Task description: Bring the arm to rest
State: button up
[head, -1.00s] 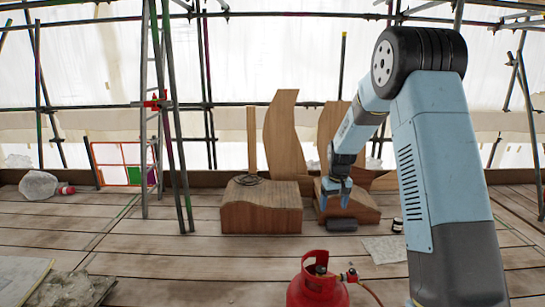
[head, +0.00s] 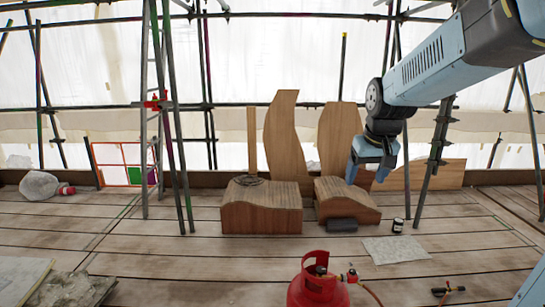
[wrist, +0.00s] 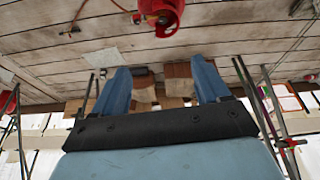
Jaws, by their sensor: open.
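My gripper (head: 367,179) is open and hangs in the air at the right of the head view, with its fingers pointing down. Nothing shows between its fingers. It appears in front of the right-hand wooden block (head: 345,203) and the tall curved boards. In the wrist view my gripper (wrist: 163,92) shows two blue fingers spread wide apart, with empty space between them. My arm reaches in from the upper right of the head view.
A dark grey block (head: 341,225) and a small jar (head: 398,225) lie nearby. A red gas cylinder (head: 318,283) stands in front. Scaffold poles and a ladder (head: 146,110) rise at left.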

jog(key=s+r+m+t, duration=0.1)
jog(key=s+r, duration=0.1)
jog(key=s, duration=1.7)
jog(key=shift+s+d+t, duration=0.2)
jog(key=shift+s+t, duration=0.05)
jog(key=shift+t, duration=0.15)
jog(key=shift+c, duration=0.3)
